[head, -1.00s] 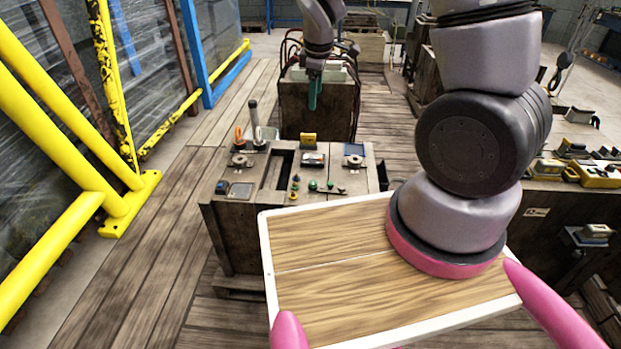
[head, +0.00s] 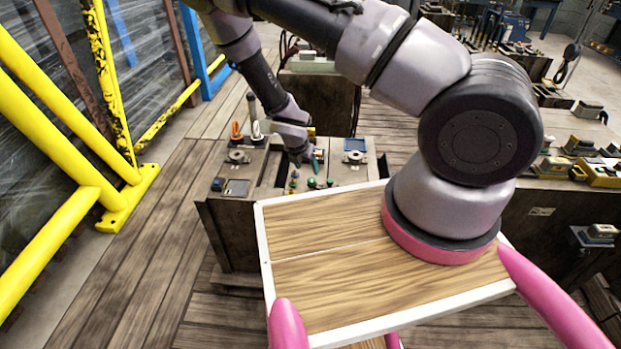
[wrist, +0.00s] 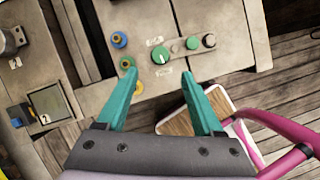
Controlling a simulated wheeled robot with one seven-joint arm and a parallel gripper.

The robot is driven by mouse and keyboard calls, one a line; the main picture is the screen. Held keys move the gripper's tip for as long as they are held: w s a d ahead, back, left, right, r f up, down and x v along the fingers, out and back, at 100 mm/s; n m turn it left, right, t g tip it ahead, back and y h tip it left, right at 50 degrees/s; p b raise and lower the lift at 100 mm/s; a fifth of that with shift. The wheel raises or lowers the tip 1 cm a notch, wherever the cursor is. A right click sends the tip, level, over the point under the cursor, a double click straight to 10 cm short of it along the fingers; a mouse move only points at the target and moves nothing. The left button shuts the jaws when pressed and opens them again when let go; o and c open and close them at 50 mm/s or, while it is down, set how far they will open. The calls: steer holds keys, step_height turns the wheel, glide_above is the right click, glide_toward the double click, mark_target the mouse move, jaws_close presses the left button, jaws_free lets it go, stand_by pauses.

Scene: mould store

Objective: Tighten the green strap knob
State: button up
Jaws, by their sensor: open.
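A round green knob with a white pointer line (wrist: 161,56) stands on the bench panel in the wrist view, with small pale labels beside it. I cannot tell from a label which is the strap knob. My gripper (wrist: 158,74) is open and empty, with teal fingers apart. The pointer knob appears between and just beyond the fingertips, not visibly touched. In the head view my gripper (head: 303,166) is over the panel, by the green knobs (head: 312,183).
A yellow rail frame (head: 118,190) stands at left.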

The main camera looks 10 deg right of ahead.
mark_target(311, 181)
steer(key=x, duration=0.8)
steer(key=shift+f, duration=0.3)
jaws_close()
